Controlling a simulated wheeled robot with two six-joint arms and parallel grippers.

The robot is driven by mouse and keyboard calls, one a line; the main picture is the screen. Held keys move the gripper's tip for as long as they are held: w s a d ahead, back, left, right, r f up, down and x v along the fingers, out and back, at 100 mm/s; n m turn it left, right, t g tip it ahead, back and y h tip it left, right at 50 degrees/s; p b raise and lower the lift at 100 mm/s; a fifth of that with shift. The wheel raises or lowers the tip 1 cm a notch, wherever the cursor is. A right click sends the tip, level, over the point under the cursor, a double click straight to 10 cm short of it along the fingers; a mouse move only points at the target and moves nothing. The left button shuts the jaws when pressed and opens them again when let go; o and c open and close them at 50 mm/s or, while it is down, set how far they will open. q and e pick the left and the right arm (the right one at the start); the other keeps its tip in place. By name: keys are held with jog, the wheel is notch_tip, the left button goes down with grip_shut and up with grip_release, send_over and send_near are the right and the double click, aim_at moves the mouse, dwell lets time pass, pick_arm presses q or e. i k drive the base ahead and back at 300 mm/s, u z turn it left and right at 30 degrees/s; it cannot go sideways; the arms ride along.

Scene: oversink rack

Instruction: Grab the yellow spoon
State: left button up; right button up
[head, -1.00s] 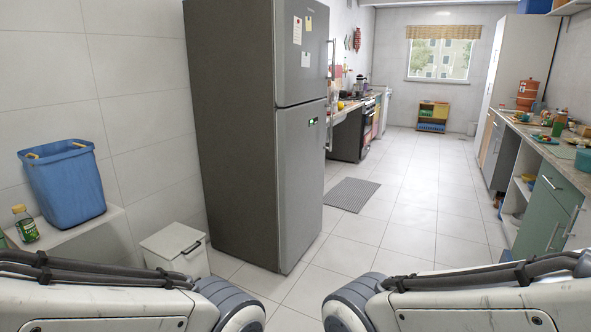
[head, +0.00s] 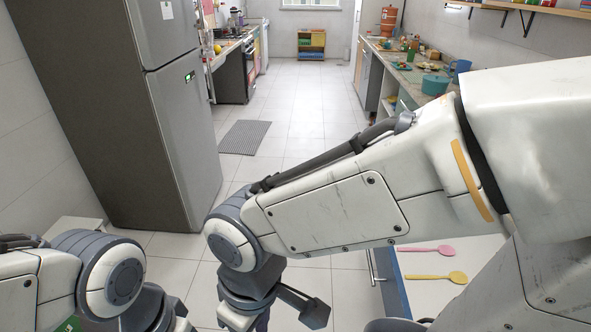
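The yellow spoon (head: 437,277) lies flat on a white surface at the lower right of the head view. Its handle points left and its bowl points right. My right arm passes above and to the left of it, its wrist low in the middle of the view. My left arm is at the lower left, away from the spoon. The fingers of both grippers are outside the view. Nothing touches the visible part of the spoon.
A pink spoon (head: 427,250) lies just behind the yellow one. The white surface has a blue front panel (head: 388,285). A cluttered counter (head: 400,75) runs behind, with a teal pot (head: 435,85).

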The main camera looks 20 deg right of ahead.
aim_at(459, 278)
jog(key=z, duration=1.7)
